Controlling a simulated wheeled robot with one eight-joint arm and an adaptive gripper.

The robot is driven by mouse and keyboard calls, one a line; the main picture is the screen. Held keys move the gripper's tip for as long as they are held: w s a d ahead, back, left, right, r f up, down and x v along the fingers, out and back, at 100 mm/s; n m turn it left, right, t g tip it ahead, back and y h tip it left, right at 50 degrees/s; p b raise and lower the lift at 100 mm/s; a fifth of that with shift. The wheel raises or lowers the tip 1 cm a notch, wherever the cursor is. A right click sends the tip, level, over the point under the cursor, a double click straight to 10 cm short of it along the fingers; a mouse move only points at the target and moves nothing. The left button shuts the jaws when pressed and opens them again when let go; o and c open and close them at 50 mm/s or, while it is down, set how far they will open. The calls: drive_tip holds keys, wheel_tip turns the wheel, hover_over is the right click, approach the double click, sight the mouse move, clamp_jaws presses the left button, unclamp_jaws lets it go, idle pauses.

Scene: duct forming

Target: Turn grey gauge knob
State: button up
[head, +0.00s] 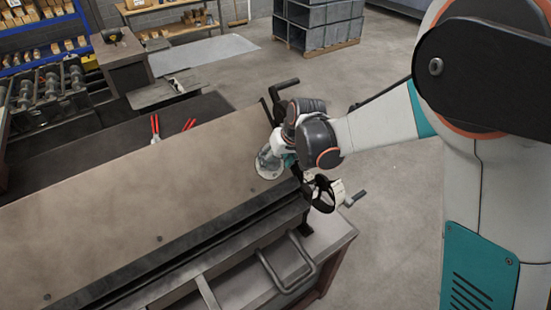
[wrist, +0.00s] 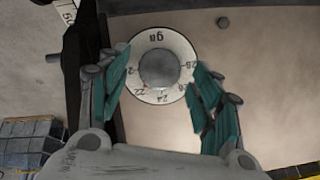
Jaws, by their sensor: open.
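The grey gauge knob (wrist: 158,69) is a round grey cap in the middle of a white dial with numbers and "ga" on it, seen in the wrist view. The white dial (wrist: 175,42) lies flat on the tan machine panel. In the head view the dial (head: 268,166) shows near the panel's right end, partly hidden by my gripper. My gripper (wrist: 158,88) is open, with one teal finger on either side of the dial. Whether the fingers touch the knob is not clear, but gaps show between them and it. A small red mark sits at the knob's lower left edge.
The tan panel (head: 130,195) of the forming machine spreads to the left. A black handwheel (head: 321,194) and a crank handle (head: 355,199) stand just right of my gripper. Red-handled tools (head: 155,127) lie behind the panel. Open floor lies beyond the machine.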

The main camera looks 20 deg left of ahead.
drive_tip(key=shift+x, duration=0.75)
drive_tip(key=c, duration=1.1)
drive_tip(key=shift+o, duration=0.2)
drive_tip(key=shift+f+n+b, duration=0.1)
drive_tip(key=shift+n+b, duration=0.2)
drive_tip(key=shift+b, duration=0.1)
drive_tip(key=n+t+h+b, duration=0.1)
drive_tip(key=n+b, duration=0.2)
drive_tip(key=shift+s+f+b, duration=0.1)
drive_tip(key=shift+s+b, duration=0.05)
drive_tip(key=shift+b, duration=0.2)
drive_tip(key=shift+n+t+b, duration=0.9)
drive_tip(key=shift+n+b, duration=0.7)
drive_tip(key=shift+n, duration=0.4)
